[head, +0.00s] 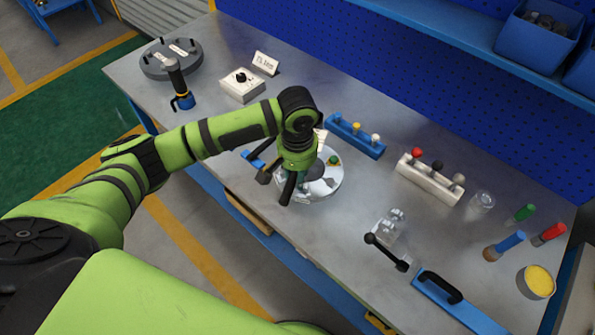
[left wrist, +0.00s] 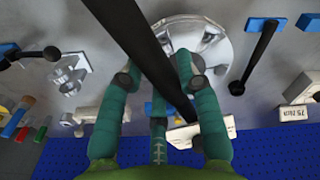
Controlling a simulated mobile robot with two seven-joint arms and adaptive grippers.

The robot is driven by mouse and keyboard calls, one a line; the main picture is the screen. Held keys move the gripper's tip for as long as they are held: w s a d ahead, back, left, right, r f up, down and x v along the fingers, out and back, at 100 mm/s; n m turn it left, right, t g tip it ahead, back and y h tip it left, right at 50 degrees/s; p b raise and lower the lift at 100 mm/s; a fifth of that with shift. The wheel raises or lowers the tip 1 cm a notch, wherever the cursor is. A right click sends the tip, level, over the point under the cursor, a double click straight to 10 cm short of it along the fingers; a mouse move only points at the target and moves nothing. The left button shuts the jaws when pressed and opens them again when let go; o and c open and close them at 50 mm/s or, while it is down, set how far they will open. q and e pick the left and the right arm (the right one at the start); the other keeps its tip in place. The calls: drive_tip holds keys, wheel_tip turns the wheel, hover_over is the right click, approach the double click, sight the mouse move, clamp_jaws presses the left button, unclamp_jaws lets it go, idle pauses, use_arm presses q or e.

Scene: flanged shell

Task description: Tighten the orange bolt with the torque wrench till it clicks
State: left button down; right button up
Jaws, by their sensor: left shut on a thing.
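The flanged shell is a silver disc (head: 329,185) on the workbench, and it also shows in the left wrist view (left wrist: 209,42). My left gripper (head: 301,183) is over the left part of the disc, pointing down and covering some of it. In the left wrist view its teal fingers are shut on a long black bar (left wrist: 150,42), which looks like the torque wrench's handle. The bar's end also shows beside the gripper (head: 288,189). A green-topped piece (head: 333,160) sits at the disc's far rim. I cannot make out the orange bolt. My right gripper is not in view.
A black-handled tool on a blue block (head: 264,176) lies just left of the disc. Behind it are a blue rack (head: 355,138) and a white rack with knobs (head: 430,180). A clear fixture (head: 391,224) stands to the right.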

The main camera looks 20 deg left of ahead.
use_arm(q)
wheel_tip(320, 180, down, 5)
drive_tip(key=shift+b, duration=0.8)
drive_tip(key=shift+p, duration=0.35)
drive_tip(key=shift+p, duration=0.55)
drive_tip(key=shift+f+b, duration=0.65)
drive_tip(key=shift+f, duration=0.7)
idle(0.8)
drive_tip(key=shift+a, duration=0.15)
